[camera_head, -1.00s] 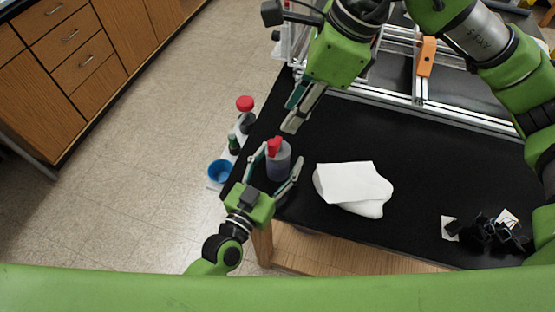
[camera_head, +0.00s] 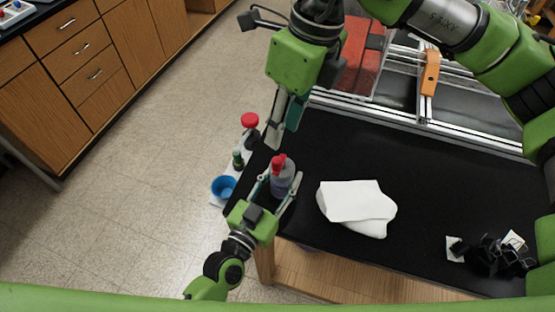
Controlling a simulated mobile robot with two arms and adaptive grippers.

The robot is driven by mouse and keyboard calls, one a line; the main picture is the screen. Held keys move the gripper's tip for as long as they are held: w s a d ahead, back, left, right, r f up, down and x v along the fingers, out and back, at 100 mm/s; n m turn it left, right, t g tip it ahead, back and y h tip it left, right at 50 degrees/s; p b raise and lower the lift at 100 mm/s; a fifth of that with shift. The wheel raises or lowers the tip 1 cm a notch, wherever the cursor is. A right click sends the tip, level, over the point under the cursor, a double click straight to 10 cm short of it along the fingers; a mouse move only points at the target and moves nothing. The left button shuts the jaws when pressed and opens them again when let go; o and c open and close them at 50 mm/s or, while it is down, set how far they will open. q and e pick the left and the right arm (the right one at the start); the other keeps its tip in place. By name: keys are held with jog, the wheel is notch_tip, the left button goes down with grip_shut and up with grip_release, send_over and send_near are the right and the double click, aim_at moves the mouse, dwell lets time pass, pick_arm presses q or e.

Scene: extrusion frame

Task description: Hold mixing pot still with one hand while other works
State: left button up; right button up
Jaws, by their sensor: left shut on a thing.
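The mixing pot (camera_head: 284,183) looks like a grey-purple container with a red top, standing at the left end of the black table. My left gripper (camera_head: 279,190) is the lower one and is shut on the pot, with one finger on each side of its body. My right gripper (camera_head: 284,122) hangs above the table's left edge, beyond the pot and apart from it. Its two fingers point down and look close together, and nothing shows between them. I cannot tell whether it is open or shut.
A white cloth-like item (camera_head: 357,203) lies on the black table (camera_head: 430,175) right of the pot. Black parts (camera_head: 490,257) lie at the right. A red-capped bottle (camera_head: 250,127), a green bottle (camera_head: 238,160) and a blue bowl (camera_head: 223,187) stand left. An aluminium frame (camera_head: 400,115) runs behind.

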aim_at(277, 159)
jog(key=f+m, duration=0.2)
jog(key=f, duration=0.1)
jog(key=a+f+m+h, duration=0.1)
jog(key=f+m, duration=0.1)
jog(key=f, duration=0.2)
jog(key=f+m+h, duration=0.1)
jog(key=f, duration=0.3)
jog(key=shift+w+a+m, duration=0.15)
jog(key=shift+w+m, duration=0.2)
jog(key=shift+m, duration=0.05)
grip_shut()
